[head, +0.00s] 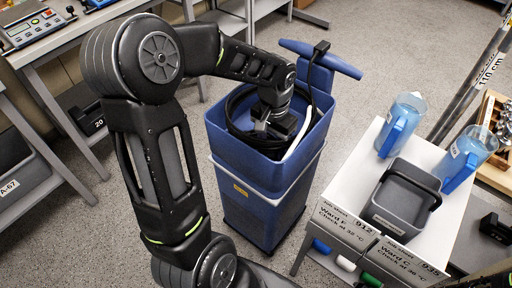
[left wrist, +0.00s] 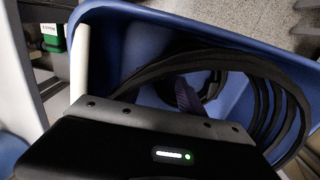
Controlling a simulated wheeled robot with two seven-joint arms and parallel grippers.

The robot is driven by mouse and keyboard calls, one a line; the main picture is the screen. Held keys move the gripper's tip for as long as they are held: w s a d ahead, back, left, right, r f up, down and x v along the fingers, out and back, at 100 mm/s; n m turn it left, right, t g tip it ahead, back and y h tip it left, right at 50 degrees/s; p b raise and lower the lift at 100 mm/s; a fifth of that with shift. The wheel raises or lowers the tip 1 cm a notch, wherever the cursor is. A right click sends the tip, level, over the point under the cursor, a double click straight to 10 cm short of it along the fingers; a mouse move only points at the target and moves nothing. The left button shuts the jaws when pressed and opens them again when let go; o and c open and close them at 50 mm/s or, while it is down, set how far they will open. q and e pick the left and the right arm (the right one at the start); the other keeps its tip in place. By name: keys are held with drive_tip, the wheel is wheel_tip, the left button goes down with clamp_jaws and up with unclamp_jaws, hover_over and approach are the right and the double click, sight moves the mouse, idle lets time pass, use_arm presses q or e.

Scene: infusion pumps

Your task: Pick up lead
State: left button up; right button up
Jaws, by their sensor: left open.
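The lead appears to be the black coiled cable (head: 232,108) inside the blue bin (head: 222,143). A black end piece (head: 320,49) hangs over the bin's blue handle. In the left wrist view the coil (left wrist: 292,105) lies in loops against the bin wall. My left gripper (head: 279,124) is open and reaches down into the top of the bin, over the coil. Its body hides part of the coil. I cannot tell whether the fingers touch the cable. My right gripper is not in view.
A white rod (head: 299,137) leans inside the bin. On the right, a white cart (head: 421,151) holds blue jugs (head: 400,125) and a grey container (head: 401,198). Shelving with devices stands at the left. Grey floor is clear behind the bin.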

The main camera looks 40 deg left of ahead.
sight(271, 154)
use_arm(q)
wheel_tip(271, 154, down, 4)
drive_tip(key=shift+f, duration=0.1)
idle(0.6)
clamp_jaws()
idle(0.4)
idle(0.9)
